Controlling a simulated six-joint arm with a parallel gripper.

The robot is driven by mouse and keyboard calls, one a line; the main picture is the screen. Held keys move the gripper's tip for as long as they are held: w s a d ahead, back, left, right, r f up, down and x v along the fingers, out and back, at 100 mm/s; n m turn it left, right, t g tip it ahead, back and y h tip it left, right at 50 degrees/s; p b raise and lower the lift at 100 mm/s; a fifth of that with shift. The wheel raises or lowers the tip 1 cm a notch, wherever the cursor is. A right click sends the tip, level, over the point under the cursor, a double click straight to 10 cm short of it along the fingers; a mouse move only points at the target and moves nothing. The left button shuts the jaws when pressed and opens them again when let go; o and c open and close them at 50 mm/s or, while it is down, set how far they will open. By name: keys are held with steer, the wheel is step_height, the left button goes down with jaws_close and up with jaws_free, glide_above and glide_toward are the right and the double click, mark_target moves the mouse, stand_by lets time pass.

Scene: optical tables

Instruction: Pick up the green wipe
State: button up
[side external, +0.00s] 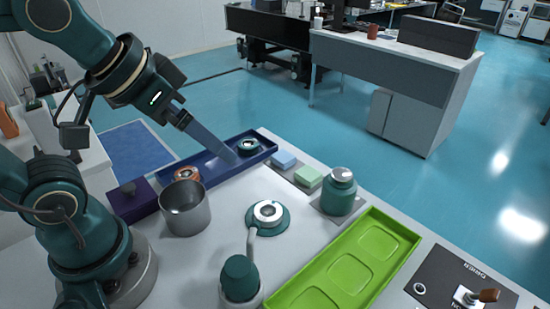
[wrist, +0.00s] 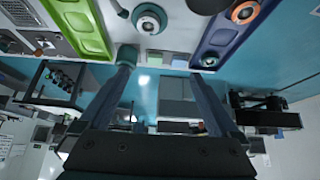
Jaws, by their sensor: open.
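The green wipe (side external: 308,176) is a small pale-green block lying flat on a grey strip at the table's far edge, between a blue wipe (side external: 284,159) and a teal jar (side external: 339,190). In the wrist view the green wipe (wrist: 154,57) shows small between the spread fingers, with the blue wipe (wrist: 180,59) to its right. My gripper (side external: 230,158) is open and empty. It appears above the dark blue tray, to the left of both wipes and apart from them. In the wrist view my gripper (wrist: 162,72) has its two fingers wide apart.
The dark blue tray (side external: 215,172) holds ring-shaped parts. A metal beaker (side external: 185,208) and a teal ring-topped part (side external: 267,215) stand on the white table. A green tray (side external: 345,265) lies front right. Beyond the wipes, the table edge drops to blue floor.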

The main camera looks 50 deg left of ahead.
steer(key=w+r, duration=0.2)
steer(key=w, duration=0.6)
steer(key=g, duration=0.1)
glide_toward(309, 173)
steer(key=shift+w+a+f+g, duration=0.25)
steer(key=shift+w+f+g, duration=0.45)
steer(key=shift+w, duration=0.1)
steer(key=shift+d+x, duration=0.2)
steer(key=shift+x, duration=3.05)
steer(key=shift+w+r, duration=0.1)
steer(key=c, duration=1.4)
